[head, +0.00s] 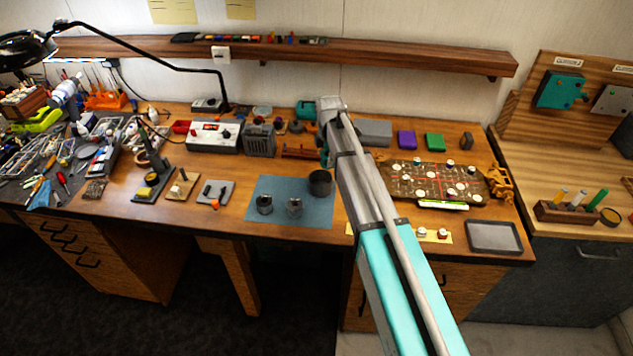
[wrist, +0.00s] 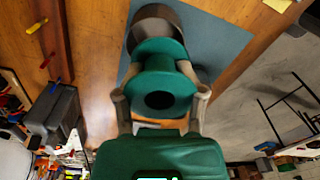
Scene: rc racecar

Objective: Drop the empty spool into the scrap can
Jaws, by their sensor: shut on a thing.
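The empty spool (wrist: 160,88) is green with a dark centre hole. In the wrist view my gripper (wrist: 158,93) is shut on it, with one finger on each side. The scrap can (head: 320,183) is a dark round can at the upper right of the blue mat (head: 280,217). In the wrist view the can (wrist: 152,22) shows just beyond the spool, which covers part of it. In the head view a little teal shows beside my arm near the can; my arm hides most of the gripper there.
Two small metal parts (head: 264,204) (head: 294,206) stand on the mat left of the can. A dark grey box (head: 258,138) and a red rack (head: 302,151) stand behind the mat. A brown game-like board (head: 436,180) lies right of my arm.

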